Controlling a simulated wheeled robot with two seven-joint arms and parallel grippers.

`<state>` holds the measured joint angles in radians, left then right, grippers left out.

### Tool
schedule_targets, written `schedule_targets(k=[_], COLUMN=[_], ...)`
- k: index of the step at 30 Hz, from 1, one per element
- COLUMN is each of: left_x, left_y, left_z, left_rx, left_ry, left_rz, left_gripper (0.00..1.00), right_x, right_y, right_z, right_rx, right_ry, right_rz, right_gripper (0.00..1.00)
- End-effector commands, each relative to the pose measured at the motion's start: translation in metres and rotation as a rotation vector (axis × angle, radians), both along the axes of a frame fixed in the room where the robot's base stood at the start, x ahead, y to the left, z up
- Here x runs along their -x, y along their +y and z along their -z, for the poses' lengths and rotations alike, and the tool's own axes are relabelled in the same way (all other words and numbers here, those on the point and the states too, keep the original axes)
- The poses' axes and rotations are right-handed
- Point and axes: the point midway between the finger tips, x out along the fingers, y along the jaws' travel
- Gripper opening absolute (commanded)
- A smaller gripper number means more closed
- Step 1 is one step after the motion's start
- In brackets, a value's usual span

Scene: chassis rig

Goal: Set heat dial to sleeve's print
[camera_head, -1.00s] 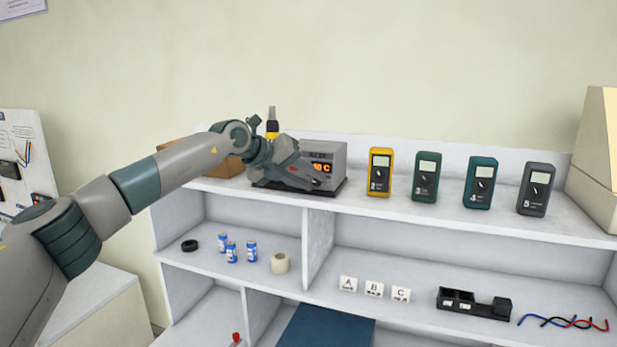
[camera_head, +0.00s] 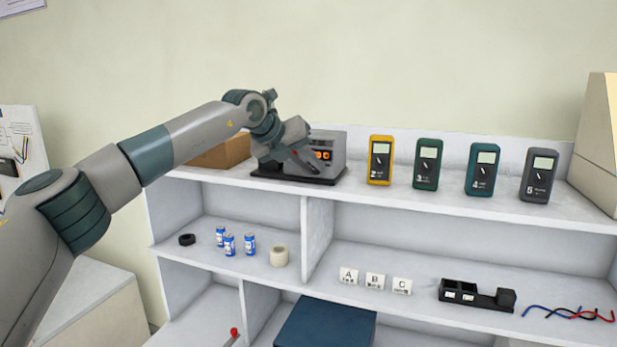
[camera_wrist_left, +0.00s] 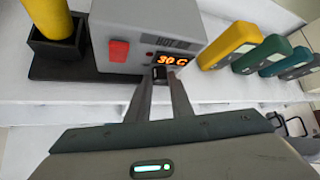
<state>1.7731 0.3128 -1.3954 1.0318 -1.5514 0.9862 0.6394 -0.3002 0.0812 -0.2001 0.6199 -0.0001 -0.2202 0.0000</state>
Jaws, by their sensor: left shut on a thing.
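The grey heat station (camera_head: 328,146) stands on the top shelf, with its lit orange display (camera_head: 321,155) partly covered by my gripper in the head view. In the left wrist view the display (camera_wrist_left: 172,60) seems to read 30 C, its first digit uncertain. Below it is the small dark dial (camera_wrist_left: 160,73). My left gripper (camera_wrist_left: 161,84) is shut on this dial, fingers pointing at the front panel. A red switch (camera_wrist_left: 119,51) is left of the dial. A yellow-handled tool (camera_wrist_left: 49,15) stands in a black holder. I cannot make out a printed sleeve. My right gripper is not visible.
Several meters, including a yellow one (camera_head: 381,160), stand right of the station. A cardboard box (camera_head: 222,152) is behind my arm. Lower shelves hold blue cans (camera_head: 229,245), a tape roll (camera_head: 279,257), lettered cards (camera_head: 375,281), a black tray (camera_head: 476,295) and wires.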

Motion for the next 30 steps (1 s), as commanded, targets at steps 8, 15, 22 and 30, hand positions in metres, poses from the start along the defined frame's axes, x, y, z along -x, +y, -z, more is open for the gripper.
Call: schedule_targets(k=[8, 15, 22, 30], left_x=[0.001, 0.002, 0.002, 0.002], left_y=[-0.005, -0.007, -0.007, -0.007], left_z=[0.004, 0.001, 0.000, 0.000], left_rx=[-0.198, -0.315, -0.353, -0.355], left_ry=[-0.065, -0.101, -0.112, -0.112], left_rz=[0.000, 0.000, 0.000, 0.001], left_gripper=[0.00, 0.00, 0.00, 0.00], right_x=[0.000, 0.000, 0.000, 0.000], right_y=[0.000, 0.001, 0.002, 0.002], right_z=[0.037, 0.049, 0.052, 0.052], right_rx=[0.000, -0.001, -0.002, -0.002], right_ry=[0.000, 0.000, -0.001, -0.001], right_rz=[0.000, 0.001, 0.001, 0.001], right_gripper=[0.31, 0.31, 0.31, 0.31])
